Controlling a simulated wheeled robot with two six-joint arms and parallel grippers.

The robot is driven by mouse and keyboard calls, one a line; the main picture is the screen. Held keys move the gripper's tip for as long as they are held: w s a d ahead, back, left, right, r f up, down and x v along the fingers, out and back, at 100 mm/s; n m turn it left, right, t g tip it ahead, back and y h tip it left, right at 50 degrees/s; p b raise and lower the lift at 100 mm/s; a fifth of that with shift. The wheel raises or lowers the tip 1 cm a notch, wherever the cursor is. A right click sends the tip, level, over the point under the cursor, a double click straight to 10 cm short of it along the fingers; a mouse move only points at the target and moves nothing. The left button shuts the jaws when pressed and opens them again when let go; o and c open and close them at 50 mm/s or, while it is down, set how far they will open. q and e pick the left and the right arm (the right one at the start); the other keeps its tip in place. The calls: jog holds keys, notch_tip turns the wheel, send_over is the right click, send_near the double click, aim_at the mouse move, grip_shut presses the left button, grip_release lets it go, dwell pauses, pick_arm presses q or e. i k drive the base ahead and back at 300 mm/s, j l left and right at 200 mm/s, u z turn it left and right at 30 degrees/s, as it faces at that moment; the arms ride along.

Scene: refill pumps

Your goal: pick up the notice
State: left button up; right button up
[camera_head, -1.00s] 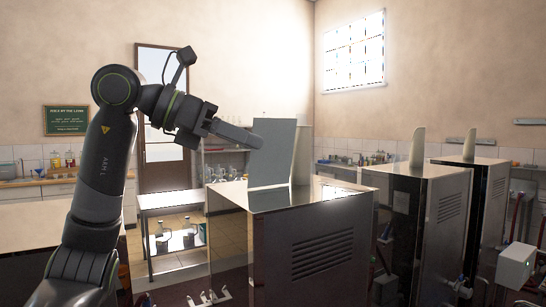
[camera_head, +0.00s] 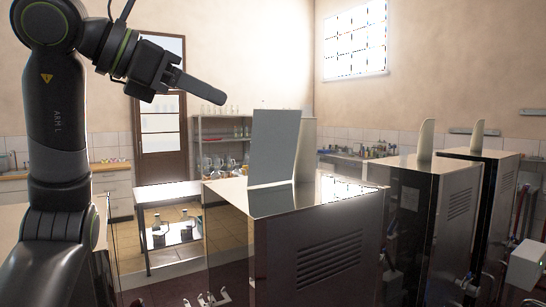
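The notice seems to be the flat grey panel (camera_head: 274,147) that stands upright, leaning slightly, on the near steel cabinet (camera_head: 312,190). I see no writing on the side that faces me. My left gripper (camera_head: 203,90) is up and to the left of the panel, apart from it, with nothing visible in it. Its fingers overlap in this view, so I cannot tell how far they are parted. My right gripper is not in view.
A pale upright piece (camera_head: 306,150) stands just right of the panel. Two more steel cabinets (camera_head: 420,185) stand to the right, with pale upright pieces on top. A low metal table (camera_head: 165,194) stands behind on the left.

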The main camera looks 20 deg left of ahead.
aim_at(275, 132)
jog(key=i+j, duration=0.6)
jog(key=i, duration=0.15)
jog(key=i+j, duration=0.65)
jog(key=i, duration=0.05)
